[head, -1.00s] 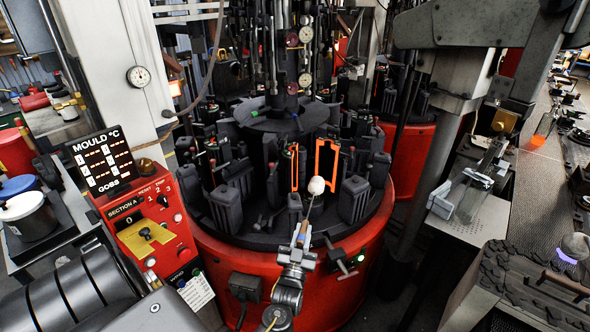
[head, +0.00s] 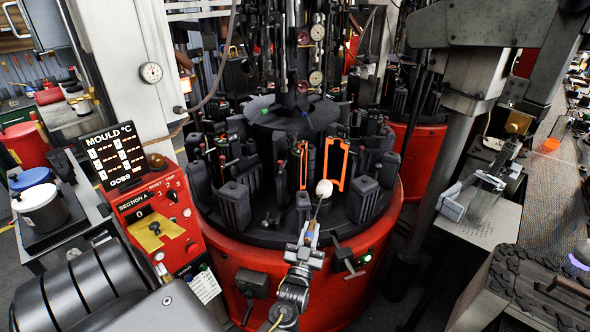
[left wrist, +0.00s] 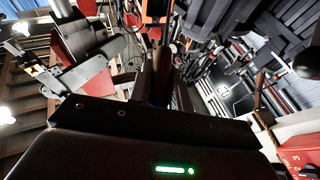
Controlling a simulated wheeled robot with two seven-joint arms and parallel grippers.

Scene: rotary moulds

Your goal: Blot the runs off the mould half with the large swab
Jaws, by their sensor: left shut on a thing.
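The large swab (head: 324,188) has a white rounded head on a thin stick. My left gripper (head: 306,241) is shut on its handle, at the front of the round red machine, with the head up and away from me. Two mould parts with glowing orange edges stand on the dark turntable, a narrow left one (head: 303,165) and a wider right one (head: 336,164). The swab head appears just below and in front of the right one; I cannot tell whether they touch. No runs can be made out. In the left wrist view, the handle (left wrist: 162,75) rises between dark gripper parts. My right gripper is not in view.
Dark mould blocks (head: 234,204) crowd the turntable around the orange parts. A red control panel (head: 155,225) stands at the left. A grey side table (head: 484,222) with a clear cylinder is at the right. Vertical rods and gauges (head: 317,32) hang above the turntable centre.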

